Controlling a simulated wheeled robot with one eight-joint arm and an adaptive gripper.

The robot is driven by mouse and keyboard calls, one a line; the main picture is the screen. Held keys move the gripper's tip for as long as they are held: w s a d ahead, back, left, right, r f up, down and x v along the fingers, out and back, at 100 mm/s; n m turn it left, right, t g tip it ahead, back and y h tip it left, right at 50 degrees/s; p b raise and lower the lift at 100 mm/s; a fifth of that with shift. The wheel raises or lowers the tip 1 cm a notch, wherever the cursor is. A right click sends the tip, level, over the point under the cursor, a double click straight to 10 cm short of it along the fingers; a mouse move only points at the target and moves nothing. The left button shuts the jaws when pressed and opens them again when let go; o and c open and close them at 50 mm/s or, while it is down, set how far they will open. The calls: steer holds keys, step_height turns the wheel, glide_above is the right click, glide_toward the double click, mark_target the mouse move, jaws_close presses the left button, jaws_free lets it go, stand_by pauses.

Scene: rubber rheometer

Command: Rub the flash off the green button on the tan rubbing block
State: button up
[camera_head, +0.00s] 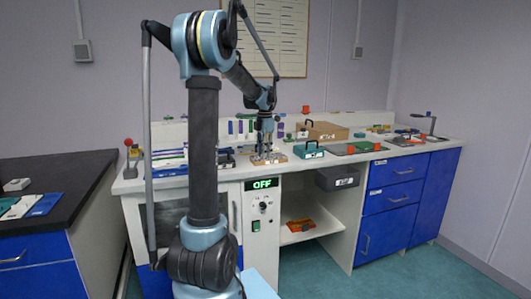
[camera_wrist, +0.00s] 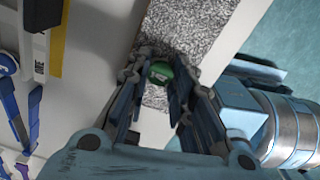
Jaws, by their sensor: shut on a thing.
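My gripper (camera_wrist: 158,84) is shut on the green button (camera_wrist: 160,71), which shows between the fingertips in the wrist view. A grey speckled surface (camera_wrist: 190,28) lies behind and around the button; whether the button touches it I cannot tell. In the head view my gripper (camera_head: 265,150) points down over a small tan block (camera_head: 281,158) on the white bench, near its front edge. The button is too small to make out in that view, and the flash on it cannot be seen.
On the white bench (camera_head: 440,150), a teal box with a handle (camera_head: 309,150) stands right of my gripper, with a cardboard box (camera_head: 322,131) behind it. Blue-edged items (camera_head: 170,160) lie to the left. A panel below reads OFF (camera_head: 262,184).

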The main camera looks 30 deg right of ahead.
mark_target(257, 157)
steer(key=shift+w+a+r, duration=0.1)
steer(key=shift+w+a, duration=0.1)
steer(key=shift+a, duration=0.65)
steer(key=shift+w+a, duration=0.2)
steer(key=shift+a, duration=0.65)
steer(key=shift+s+d, duration=0.25)
steer(key=shift+d, duration=0.65)
steer(key=shift+s+d, duration=0.2)
steer(key=shift+d, duration=0.65)
steer(key=shift+s+d, duration=0.25)
steer(key=shift+d, duration=0.9)
steer(key=shift+s+d, duration=0.3)
steer(key=shift+d, duration=0.85)
steer(key=shift+s+d, duration=0.25)
steer(key=shift+d, duration=0.9)
steer(key=shift+w+a, duration=0.3)
steer(key=shift+a, duration=0.85)
steer(key=shift+w+a, duration=0.25)
steer(key=shift+a, duration=0.95)
steer(key=shift+w+a, duration=0.3)
steer(key=shift+a, duration=0.85)
steer(key=shift+w+a+f, duration=0.1)
steer(key=shift+w+a, duration=0.1)
steer(key=shift+a, duration=0.7)
steer(key=shift+w+a+f, duration=0.1)
steer(key=shift+w+a, duration=0.05)
steer(key=shift+a, duration=0.7)
steer(key=shift+r, duration=3.55)
steer(key=shift+f, duration=0.1)
